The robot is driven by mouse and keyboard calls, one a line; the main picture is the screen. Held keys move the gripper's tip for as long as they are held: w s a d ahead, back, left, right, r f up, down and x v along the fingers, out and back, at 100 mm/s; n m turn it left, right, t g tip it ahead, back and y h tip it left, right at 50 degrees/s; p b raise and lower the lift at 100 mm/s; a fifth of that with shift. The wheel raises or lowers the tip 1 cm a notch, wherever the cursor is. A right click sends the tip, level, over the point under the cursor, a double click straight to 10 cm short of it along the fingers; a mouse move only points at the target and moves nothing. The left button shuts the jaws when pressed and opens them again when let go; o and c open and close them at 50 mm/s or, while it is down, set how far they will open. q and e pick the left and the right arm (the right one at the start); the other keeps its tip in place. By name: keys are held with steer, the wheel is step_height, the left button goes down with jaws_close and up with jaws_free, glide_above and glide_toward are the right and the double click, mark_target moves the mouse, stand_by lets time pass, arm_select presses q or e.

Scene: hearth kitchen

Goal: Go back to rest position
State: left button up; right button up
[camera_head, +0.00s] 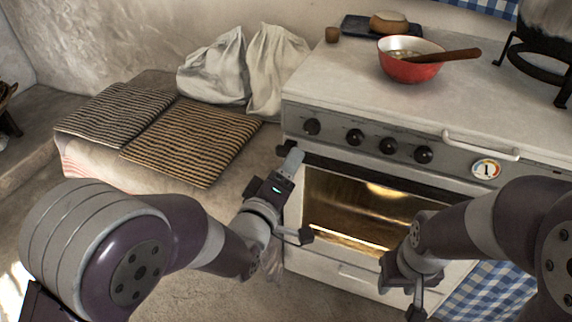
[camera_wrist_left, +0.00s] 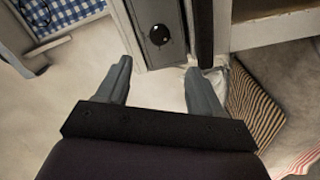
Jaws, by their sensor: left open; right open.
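My left gripper (camera_head: 297,199) is in front of the stove's left front edge, open and empty. In the left wrist view its two fingers (camera_wrist_left: 157,78) are spread apart with nothing between them. My right gripper (camera_head: 399,291) hangs lower, in front of the oven, at the right of its window. It is open, and I see nothing held in it.
The stove (camera_head: 330,91) has a lit oven window (camera_head: 345,210) close behind both grippers. A red bowl (camera_head: 405,70) with a wooden spoon stands on top. Striped cushions (camera_head: 195,140) and pale sacks (camera_head: 215,72) lie on a ledge at left. A blue checked cloth (camera_head: 495,291) is at lower right.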

arm_select(q)
steer(key=shift+s, duration=0.1)
stand_by(0.3)
steer(key=s+a+f+m+g+y, duration=0.1)
steer(key=s+f+m+g, duration=0.25)
steer(key=f, duration=0.25)
steer(key=s+a+f+m+g+y, duration=0.2)
steer(key=f+m+g, duration=0.2)
steer(key=f+g, duration=0.1)
steer(key=s+a+f+m+g+y, duration=0.2)
steer(key=s+a+m+g, duration=0.1)
steer(key=s+a+g, duration=0.65)
step_height(320, 180, up, 33)
steer(key=s+a+t+p, duration=0.1)
steer(key=t+p, duration=0.1)
steer(key=p, duration=3)
steer(key=shift+a+f+n+y, duration=0.15)
steer(key=shift+a+n+y, duration=0.2)
steer(key=shift+n, duration=0.1)
